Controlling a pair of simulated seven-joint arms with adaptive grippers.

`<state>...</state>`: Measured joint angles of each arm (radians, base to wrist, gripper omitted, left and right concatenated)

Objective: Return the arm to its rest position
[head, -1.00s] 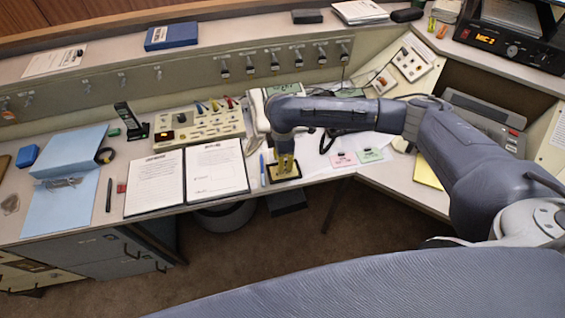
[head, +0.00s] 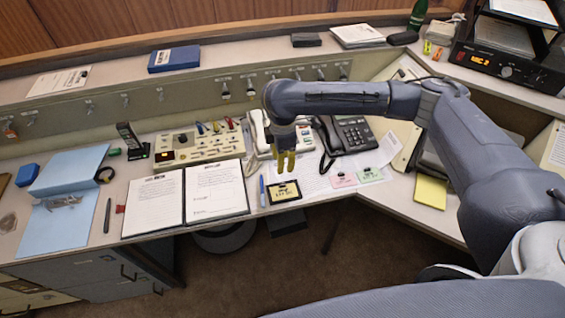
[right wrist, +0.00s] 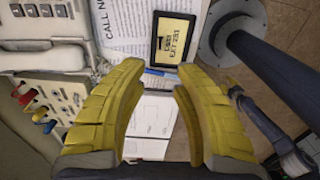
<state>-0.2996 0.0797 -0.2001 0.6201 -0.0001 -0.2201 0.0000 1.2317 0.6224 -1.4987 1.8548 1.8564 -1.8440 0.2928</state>
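My right arm reaches in from the right in the head view. Its gripper (head: 285,163), with yellow fingers, hangs above the desk by the white phone handset (head: 258,128). In the right wrist view the two yellow fingers (right wrist: 160,100) are spread apart with nothing between them. A black-framed yellow card (head: 284,192) lies on the desk just in front of the gripper. The card also shows beyond the fingertips in the right wrist view (right wrist: 173,40). My left gripper is not in view.
An open binder (head: 185,197) lies left of the gripper, with a blue pen (head: 262,191) beside it. A switch panel (head: 200,145) stands behind the binder. A black desk phone (head: 350,133) is to the right. Hooks (head: 224,90) line the ledge behind.

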